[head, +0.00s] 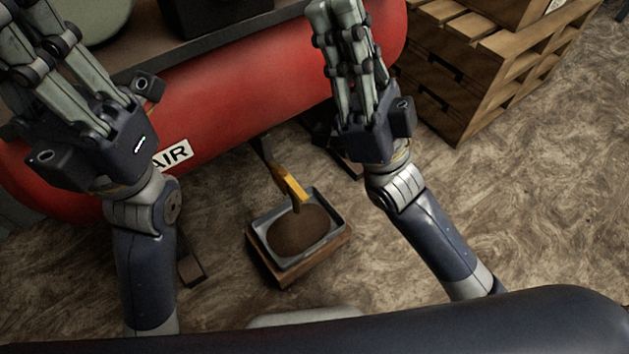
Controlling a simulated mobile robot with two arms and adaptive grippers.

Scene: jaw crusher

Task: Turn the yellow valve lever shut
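The yellow valve lever (290,188) sticks out at the end of a dark pipe under the red air tank (262,97). It slants down to the right, above a tray (333,242) holding brown liquid or dirt. My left gripper (35,20) is at the upper left, in front of the tank and well away from the lever; the picture edge cuts its fingers. My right gripper (338,12) is raised to the upper right of the lever, not touching it. Both are seen from behind, so their opening is hidden. I see nothing held.
The tray rests on a small wooden block (287,278) on the brown floor. Stacked wooden crates or pallets (490,90) stand at the upper right. The floor (530,210) at the right is clear. A small dark block (191,270) lies left of the tray.

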